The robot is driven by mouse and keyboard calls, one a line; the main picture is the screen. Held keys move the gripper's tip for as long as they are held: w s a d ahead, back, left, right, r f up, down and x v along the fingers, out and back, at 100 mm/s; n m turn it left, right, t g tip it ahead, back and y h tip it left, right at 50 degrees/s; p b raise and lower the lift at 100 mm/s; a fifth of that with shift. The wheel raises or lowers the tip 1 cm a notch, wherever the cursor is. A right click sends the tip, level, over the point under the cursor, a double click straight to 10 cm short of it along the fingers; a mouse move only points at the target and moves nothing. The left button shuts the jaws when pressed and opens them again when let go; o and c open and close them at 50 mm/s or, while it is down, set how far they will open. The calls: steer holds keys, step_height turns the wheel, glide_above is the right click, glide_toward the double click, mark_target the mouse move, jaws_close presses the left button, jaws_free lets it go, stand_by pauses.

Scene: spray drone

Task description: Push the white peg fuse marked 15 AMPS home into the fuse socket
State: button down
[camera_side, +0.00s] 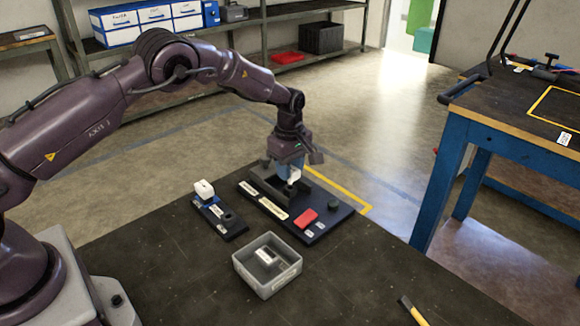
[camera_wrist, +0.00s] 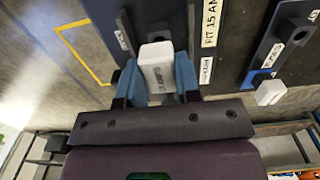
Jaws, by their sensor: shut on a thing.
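My gripper (camera_side: 289,162) points down over the far part of a dark board (camera_side: 325,222). Its blue fingers (camera_wrist: 158,82) are shut on the white peg fuse (camera_wrist: 157,62), which carries small dark print too blurred to read. The fuse also shows in the side view (camera_side: 294,175). The dark fuse socket (camera_side: 265,187) has raised walls; in the wrist view the fuse's end is between or just above those walls (camera_wrist: 191,25). A label on the board reads "FIT 15 A...". How deep the fuse sits is hidden.
A smaller dark holder (camera_side: 228,224) stands to the left, with another white block (camera_side: 204,189) at its far end. A red block (camera_side: 306,217) and dark knob (camera_side: 333,205) are on the main board. A grey open bin (camera_side: 240,270) holds a small part.

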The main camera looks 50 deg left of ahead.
steer(key=shift+f, duration=1.6)
steer(key=c, duration=0.7)
jaws_free()
steer(key=shift+c, duration=0.2)
steer(key=shift+r, duration=0.1)
step_height(320, 180, up, 13)
steer(key=shift+f, duration=0.1)
